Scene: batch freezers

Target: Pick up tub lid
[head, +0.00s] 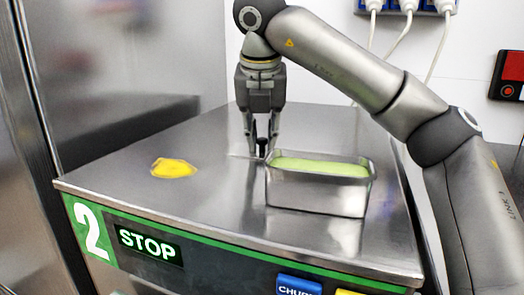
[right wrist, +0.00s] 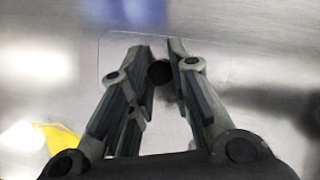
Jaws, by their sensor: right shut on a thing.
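The tub lid (right wrist: 118,55) looks like a clear, thin rectangular sheet with a dark round knob (right wrist: 159,73) in the right wrist view. It appears to lie flat on the steel top, and its faint edge shows in the head view (head: 238,155). My right gripper (head: 262,148) points down just left of the metal tub and is shut on the lid's knob. The metal tub (head: 315,195) stands upright with pale green contents (head: 322,167) and no lid on it. Part of the lid is hidden by my fingers and the tub. My left gripper is not in view.
The steel freezer top (head: 130,190) carries a flat yellow patch (head: 174,168) at the left. A STOP display (head: 150,245) and coloured buttons (head: 298,285) are on the front. Sockets with white cables (head: 403,5) are on the back wall. The top's left side is mostly clear.

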